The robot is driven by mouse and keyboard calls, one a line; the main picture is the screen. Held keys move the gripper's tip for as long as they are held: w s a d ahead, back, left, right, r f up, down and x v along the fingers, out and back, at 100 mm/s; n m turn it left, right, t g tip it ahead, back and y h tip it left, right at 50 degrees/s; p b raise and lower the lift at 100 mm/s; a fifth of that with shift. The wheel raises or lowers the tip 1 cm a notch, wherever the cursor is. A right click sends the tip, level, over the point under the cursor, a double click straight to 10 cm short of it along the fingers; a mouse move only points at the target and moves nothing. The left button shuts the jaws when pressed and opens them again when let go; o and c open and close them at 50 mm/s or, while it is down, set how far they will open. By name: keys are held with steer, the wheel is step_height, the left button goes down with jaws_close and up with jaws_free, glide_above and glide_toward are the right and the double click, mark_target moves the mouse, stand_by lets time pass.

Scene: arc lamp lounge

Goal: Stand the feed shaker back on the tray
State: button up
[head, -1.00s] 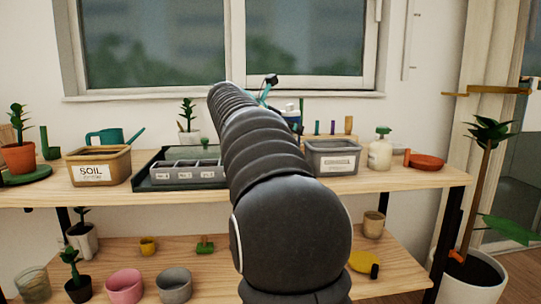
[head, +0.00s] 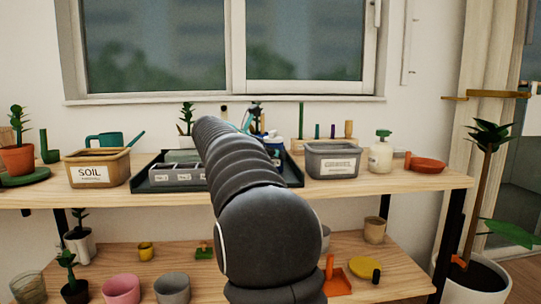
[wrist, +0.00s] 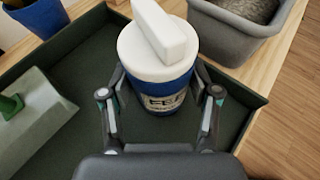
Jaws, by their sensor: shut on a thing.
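The feed shaker (wrist: 165,75) is a blue cylinder with a white lid, a white block on top and a partly readable label. In the wrist view it stands close to upright over the dark green tray (wrist: 225,128). Whether its base touches the tray floor cannot be told. My gripper (wrist: 160,98) is shut on the shaker, one finger on each side. In the head view the shaker (head: 274,146) shows as a small blue and white patch behind my arm, over the right part of the tray (head: 292,176). My arm hides much of the gripper there.
The gravel bin (head: 338,160) stands just right of the tray. A divided grey seed box (head: 176,177) sits in the tray's left part. The soil bin (head: 97,168) is further left. A spray bottle (head: 381,155) stands right of the gravel bin.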

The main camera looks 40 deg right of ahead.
steer(key=shift+f, duration=0.15)
steer(key=o, duration=1.4)
steer(key=shift+c, duration=0.2)
steer(key=shift+a+r, duration=0.2)
steer(key=shift+r, duration=0.05)
steer(key=p+v, duration=0.1)
steer(key=v, duration=1)
steer(key=shift+a+r, duration=0.1)
steer(key=shift+a, duration=0.15)
